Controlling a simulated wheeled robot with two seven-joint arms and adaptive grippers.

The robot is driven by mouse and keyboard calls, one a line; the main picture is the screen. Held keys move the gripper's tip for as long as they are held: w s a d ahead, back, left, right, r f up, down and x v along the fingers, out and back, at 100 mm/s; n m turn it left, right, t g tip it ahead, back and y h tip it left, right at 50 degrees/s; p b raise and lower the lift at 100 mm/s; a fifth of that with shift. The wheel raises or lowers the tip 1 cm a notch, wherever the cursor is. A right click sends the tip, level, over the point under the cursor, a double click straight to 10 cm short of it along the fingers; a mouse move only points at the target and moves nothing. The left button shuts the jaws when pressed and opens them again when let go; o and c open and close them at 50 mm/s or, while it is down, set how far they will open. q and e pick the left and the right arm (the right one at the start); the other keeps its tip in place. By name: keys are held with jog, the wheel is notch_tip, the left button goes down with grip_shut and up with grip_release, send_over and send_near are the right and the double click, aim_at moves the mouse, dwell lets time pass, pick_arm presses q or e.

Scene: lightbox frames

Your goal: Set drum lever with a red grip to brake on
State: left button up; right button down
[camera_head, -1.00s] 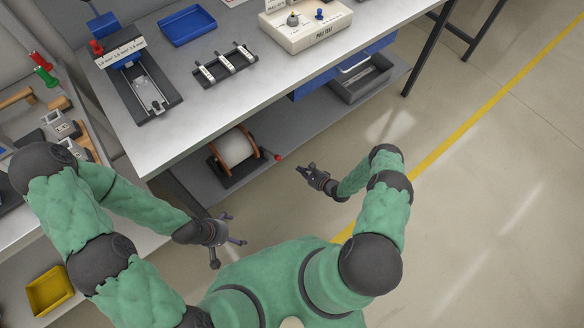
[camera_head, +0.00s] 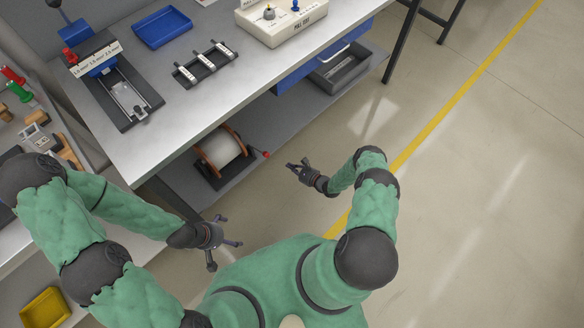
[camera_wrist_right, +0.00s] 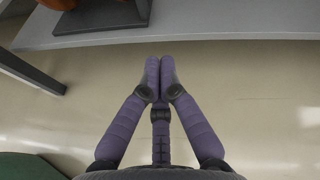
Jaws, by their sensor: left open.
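The drum (camera_head: 223,148), a pale roll with brown-orange end discs on a dark base, sits on the lower shelf under the workbench. Its lever ends in a small red grip (camera_head: 266,154) at the drum's right, near the shelf's front edge. My right gripper (camera_head: 291,166) is just right of the red grip, apart from it. In the right wrist view, its fingertips (camera_wrist_right: 160,62) meet with nothing between them; part of the drum's base (camera_wrist_right: 100,16) shows at the top, but the red grip does not. My left gripper (camera_head: 222,232) is open and empty, below the shelf in the picture.
The workbench top (camera_head: 165,105) overhangs the shelf (camera_head: 262,130). A grey bin (camera_head: 340,68) stands further right on the shelf. A dark table leg (camera_head: 400,45) rises at the bench's right end. Open floor (camera_head: 450,190) lies to the right.

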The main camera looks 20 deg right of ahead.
jog(key=w+a+r+b, duration=0.1)
jog(key=w+a, duration=0.4)
jog(key=w, duration=0.1)
jog(key=shift+w+b, duration=0.3)
jog(key=shift+w, duration=0.05)
dwell(0.3)
